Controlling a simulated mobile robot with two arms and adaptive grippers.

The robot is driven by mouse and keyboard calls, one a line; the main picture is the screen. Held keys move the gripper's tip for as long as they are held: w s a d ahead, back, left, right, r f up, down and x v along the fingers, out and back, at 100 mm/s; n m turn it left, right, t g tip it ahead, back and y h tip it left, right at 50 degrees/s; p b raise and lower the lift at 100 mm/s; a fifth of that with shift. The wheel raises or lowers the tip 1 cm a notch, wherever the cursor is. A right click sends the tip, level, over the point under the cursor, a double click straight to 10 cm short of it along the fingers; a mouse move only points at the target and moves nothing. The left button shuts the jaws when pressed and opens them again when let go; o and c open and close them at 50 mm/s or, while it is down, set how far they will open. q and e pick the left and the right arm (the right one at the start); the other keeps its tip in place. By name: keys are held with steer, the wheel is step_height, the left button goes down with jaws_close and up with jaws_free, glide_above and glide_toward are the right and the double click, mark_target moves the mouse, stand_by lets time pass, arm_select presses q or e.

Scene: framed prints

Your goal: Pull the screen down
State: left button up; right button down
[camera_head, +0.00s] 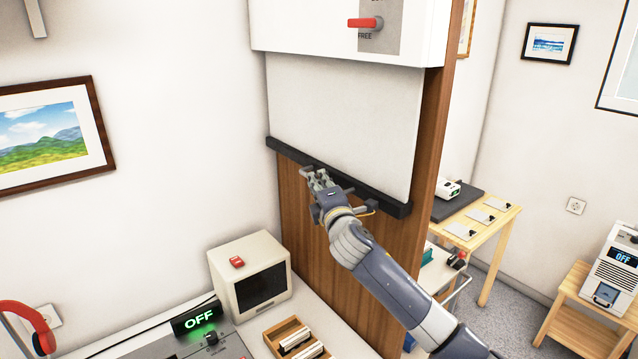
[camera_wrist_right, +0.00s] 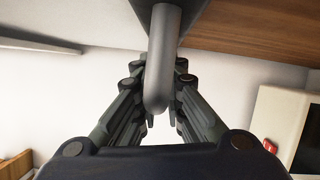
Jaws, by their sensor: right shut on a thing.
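The white screen (camera_head: 345,120) hangs partly unrolled from its white housing (camera_head: 345,28), in front of a wooden panel. A dark bar (camera_head: 385,200) runs along its lower edge. A red lever (camera_head: 363,22) on the housing points left, just above the word FREE. My right gripper (camera_head: 319,180) is at the middle of the bar. In the right wrist view, its fingers are shut on a grey rounded handle (camera_wrist_right: 162,65) under the bar. The fingers hide most of this handle in the head view. My left gripper is not in view.
Below the screen, a worktop holds a beige monitor box (camera_head: 262,250) with a dark front, a green OFF display (camera_head: 198,319) and a wooden tray (camera_head: 270,340). A light wooden table (camera_head: 486,243) stands behind the panel at right. Bare panel shows below the bar.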

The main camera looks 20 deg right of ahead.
step_height(320, 180, down, 24)
steer(key=b, duration=1.7)
steer(key=shift+f+b, duration=0.25)
steer(key=shift+b, duration=0.1)
steer(key=c, duration=1.7)
jaws_free()
steer(key=shift+r, duration=0.1)
steer(key=shift+s, duration=0.15)
steer(key=s, duration=0.8)
steer(key=s+f, duration=0.1)
steer(key=s, duration=0.2)
steer(key=shift+s+a, duration=0.25)
steer(key=shift+s, duration=0.15)
